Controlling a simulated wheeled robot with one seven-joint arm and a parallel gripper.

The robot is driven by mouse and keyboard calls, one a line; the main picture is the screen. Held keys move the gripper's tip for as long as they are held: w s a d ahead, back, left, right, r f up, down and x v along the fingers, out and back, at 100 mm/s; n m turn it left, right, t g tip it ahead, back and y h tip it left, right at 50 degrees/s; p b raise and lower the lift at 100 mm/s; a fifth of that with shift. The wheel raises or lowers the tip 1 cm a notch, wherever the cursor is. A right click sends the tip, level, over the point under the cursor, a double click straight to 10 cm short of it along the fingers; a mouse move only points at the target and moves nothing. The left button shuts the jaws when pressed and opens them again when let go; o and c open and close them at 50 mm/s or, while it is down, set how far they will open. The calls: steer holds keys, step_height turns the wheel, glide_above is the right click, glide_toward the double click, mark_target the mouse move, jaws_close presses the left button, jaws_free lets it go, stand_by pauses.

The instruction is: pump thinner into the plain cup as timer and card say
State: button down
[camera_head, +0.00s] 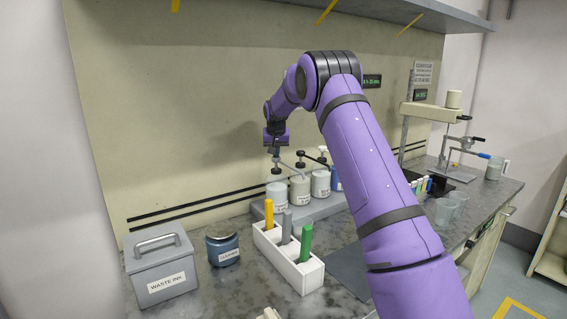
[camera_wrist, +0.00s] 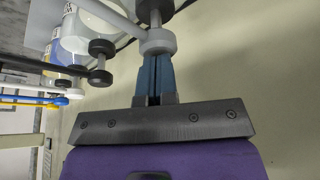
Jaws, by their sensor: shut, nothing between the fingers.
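Several pump bottles stand in a row on a grey tray at the back wall: a left bottle (camera_head: 277,196), a middle bottle (camera_head: 299,189) and a right bottle (camera_head: 320,182). Their labels are too small to read. My gripper (camera_head: 276,152) is shut and empty over the left bottle's pump. In the wrist view its blue fingertips (camera_wrist: 156,62) are at a grey round pump head (camera_wrist: 158,41); I cannot tell if they touch. Clear cups (camera_head: 444,211) stand at the right; which is plain I cannot tell. A small green-lit display (camera_head: 372,81) and a printed card (camera_head: 423,72) are on the wall.
A rack (camera_head: 312,275) with yellow, grey and green handles stands in front of the bottles. A blue jar (camera_head: 222,248) and a grey waste ink box (camera_head: 161,270) are at left. A press stand (camera_head: 403,125) is at right. My arm crosses the bench and hides part of it.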

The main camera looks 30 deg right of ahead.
steer(key=shift+r, duration=0.5)
steer(key=shift+r, duration=3.45)
